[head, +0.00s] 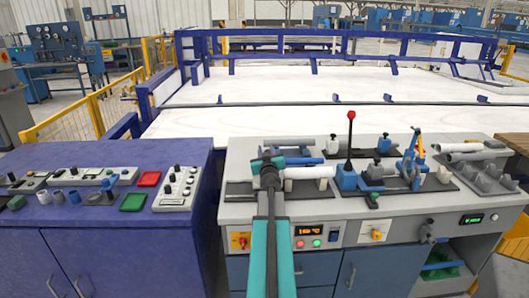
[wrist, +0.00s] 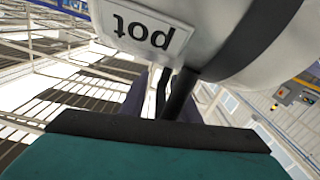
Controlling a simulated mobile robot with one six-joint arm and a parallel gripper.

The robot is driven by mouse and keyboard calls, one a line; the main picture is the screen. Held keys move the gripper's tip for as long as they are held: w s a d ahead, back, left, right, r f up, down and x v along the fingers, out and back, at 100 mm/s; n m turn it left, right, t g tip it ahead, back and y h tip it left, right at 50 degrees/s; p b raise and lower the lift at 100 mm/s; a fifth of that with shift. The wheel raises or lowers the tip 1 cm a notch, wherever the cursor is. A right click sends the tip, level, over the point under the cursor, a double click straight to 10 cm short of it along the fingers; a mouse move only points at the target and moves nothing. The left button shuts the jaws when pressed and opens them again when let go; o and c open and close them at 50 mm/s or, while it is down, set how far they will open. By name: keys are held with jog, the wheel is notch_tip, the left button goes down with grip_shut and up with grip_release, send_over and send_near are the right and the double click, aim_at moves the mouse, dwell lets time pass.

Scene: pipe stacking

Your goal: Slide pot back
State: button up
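A whitish rounded body with a dark band and an upside-down label reading "pot" (wrist: 215,30) fills the top of the wrist view. It is very close to the camera, and a dark bar meets its underside. In the head view my gripper (head: 268,165) is over the left part of the grey bench, at the left end of a white cylinder (head: 310,172). I cannot tell whether that cylinder is the labelled pot. The fingertips are dark and small, and their gap does not show. I cannot tell whether they touch anything.
A red-knobbed lever (head: 350,117) and a blue clamp fixture (head: 412,165) stand right of my gripper. White pipes (head: 463,148) lie on a rack at the far right. A control panel (head: 316,236) is on the bench front. A purple cabinet (head: 110,225) with switches stands left, across a gap.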

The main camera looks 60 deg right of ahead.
grip_shut()
jog(key=shift+w, duration=0.1)
